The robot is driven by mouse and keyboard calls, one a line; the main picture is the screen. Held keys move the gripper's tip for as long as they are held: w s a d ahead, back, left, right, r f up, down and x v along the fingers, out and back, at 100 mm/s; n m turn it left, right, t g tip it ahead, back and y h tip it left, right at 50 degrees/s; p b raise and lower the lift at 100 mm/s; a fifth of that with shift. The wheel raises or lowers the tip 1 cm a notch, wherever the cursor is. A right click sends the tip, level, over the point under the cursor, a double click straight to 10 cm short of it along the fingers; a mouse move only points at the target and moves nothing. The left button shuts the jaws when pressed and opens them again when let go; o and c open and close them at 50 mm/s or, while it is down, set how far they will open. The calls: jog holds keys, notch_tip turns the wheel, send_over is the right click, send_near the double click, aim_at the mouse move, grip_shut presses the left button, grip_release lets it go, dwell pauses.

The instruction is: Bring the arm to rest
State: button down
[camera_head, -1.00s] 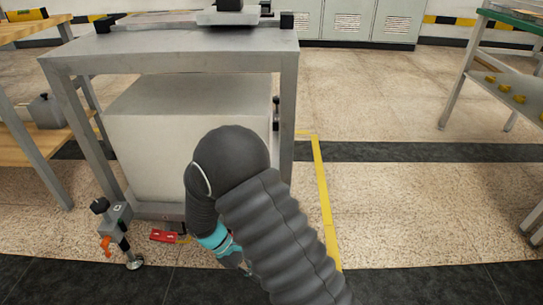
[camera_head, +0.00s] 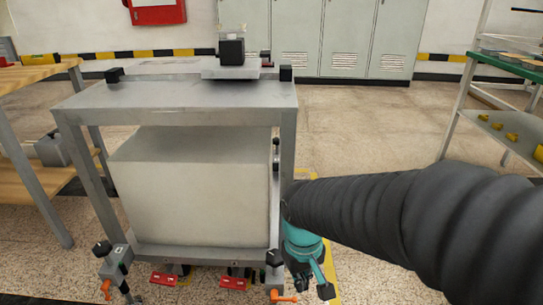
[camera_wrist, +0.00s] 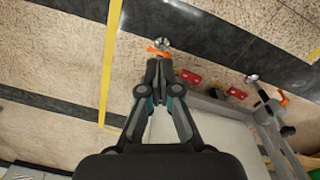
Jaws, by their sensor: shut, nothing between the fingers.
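My arm, dark grey and ribbed, reaches in from the right edge in the head view and ends in a teal and black wrist. My gripper (camera_head: 312,281) hangs low beside the right front leg of a grey metal stand (camera_head: 190,117). In the wrist view my gripper (camera_wrist: 158,62) points away with its fingertips together and nothing between them. An orange lever and a metal foot of the stand show just beyond the fingertips. I cannot tell how far they are from the fingers.
The stand holds a large pale block (camera_head: 190,190) and has red pedals (camera_head: 235,282) at its base. A wooden bench (camera_head: 38,78) stands at left, a green-topped table (camera_head: 508,64) at right. Grey lockers (camera_head: 300,38) line the back. Floor between stand and green-topped table is clear.

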jog(key=s+d+r+m+t+p, duration=0.2)
jog(key=s+d+r, duration=0.1)
jog(key=r, duration=0.4)
jog(key=s+d+r+m+t+p, duration=0.1)
jog(key=s+d+r+m+t, duration=0.1)
jog(key=d+r, duration=0.4)
notch_tip(320, 180, up, 2)
jog(key=shift+s+d+r+t+p, duration=0.1)
jog(key=shift+s+d+t+p, duration=0.25)
jog(key=shift+s+t, duration=0.3)
jog(key=shift+a, duration=0.15)
